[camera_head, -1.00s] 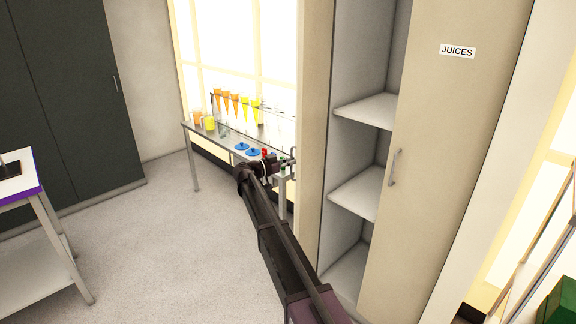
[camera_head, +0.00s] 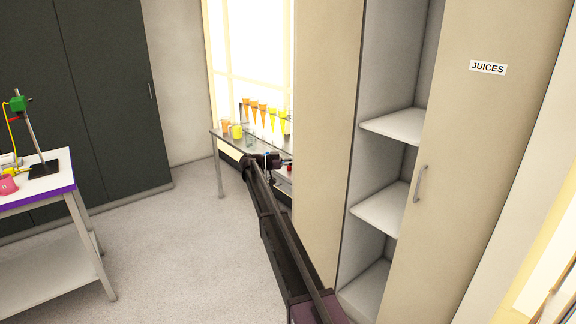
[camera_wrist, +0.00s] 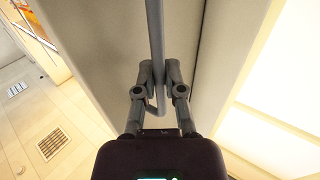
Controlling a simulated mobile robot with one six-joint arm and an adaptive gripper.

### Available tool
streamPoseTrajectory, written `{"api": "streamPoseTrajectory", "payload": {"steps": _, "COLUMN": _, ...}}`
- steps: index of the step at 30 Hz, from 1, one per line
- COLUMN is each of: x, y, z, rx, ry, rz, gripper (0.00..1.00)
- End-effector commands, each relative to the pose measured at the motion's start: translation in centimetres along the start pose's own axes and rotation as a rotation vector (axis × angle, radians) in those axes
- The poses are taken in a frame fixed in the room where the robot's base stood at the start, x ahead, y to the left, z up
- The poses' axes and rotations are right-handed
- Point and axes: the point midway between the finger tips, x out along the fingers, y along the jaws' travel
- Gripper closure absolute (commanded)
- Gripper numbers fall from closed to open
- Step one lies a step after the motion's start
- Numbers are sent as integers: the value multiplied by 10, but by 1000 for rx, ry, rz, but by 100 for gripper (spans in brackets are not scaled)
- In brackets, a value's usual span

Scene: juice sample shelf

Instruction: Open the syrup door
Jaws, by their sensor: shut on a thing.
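The tall beige cabinet stands at the right, with its left bay open and its white shelves (camera_head: 392,126) showing. A plain beige door panel (camera_head: 325,110) stands swung out at the left of this bay; I take it for the syrup door, but no label on it shows. My gripper (camera_head: 272,160) is at the panel's left edge in the head view. In the wrist view my gripper (camera_wrist: 159,75) is shut on the grey bar handle (camera_wrist: 155,30), which stands out from a door face (camera_wrist: 120,55). The handle is hidden in the head view.
The JUICES door (camera_head: 480,140) is shut, with its own handle (camera_head: 420,184). A table (camera_head: 218,165) with orange and yellow juice vessels stands behind my gripper. A white bench (camera_head: 45,190) with a stand is at left. The floor (camera_head: 185,255) between is clear.

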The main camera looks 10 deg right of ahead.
Motion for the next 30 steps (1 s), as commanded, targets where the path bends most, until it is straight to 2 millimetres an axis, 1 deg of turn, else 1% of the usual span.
{"api": "streamPoseTrajectory", "payload": {"steps": 1, "x": 6, "y": -14, "z": -3, "rx": 2, "ry": 10, "rz": -4, "gripper": 100}}
{"api": "streamPoseTrajectory", "payload": {"steps": 3, "x": 10, "y": -17, "z": -3, "rx": 3, "ry": 12, "rz": 8, "gripper": 100}}
{"api": "streamPoseTrajectory", "payload": {"steps": 9, "x": 15, "y": -21, "z": -4, "rx": 3, "ry": 12, "rz": 23, "gripper": 100}}
{"api": "streamPoseTrajectory", "payload": {"steps": 17, "x": 15, "y": -22, "z": -4, "rx": 2, "ry": 12, "rz": 23, "gripper": 100}}
{"api": "streamPoseTrajectory", "payload": {"steps": 18, "x": 15, "y": -22, "z": -4, "rx": 2, "ry": 12, "rz": 23, "gripper": 60}}
{"api": "streamPoseTrajectory", "payload": {"steps": 19, "x": 15, "y": -22, "z": -4, "rx": 2, "ry": 12, "rz": 23, "gripper": 52}}
{"api": "streamPoseTrajectory", "payload": {"steps": 30, "x": 16, "y": -18, "z": -2, "rx": 2, "ry": 7, "rz": 24, "gripper": 52}}
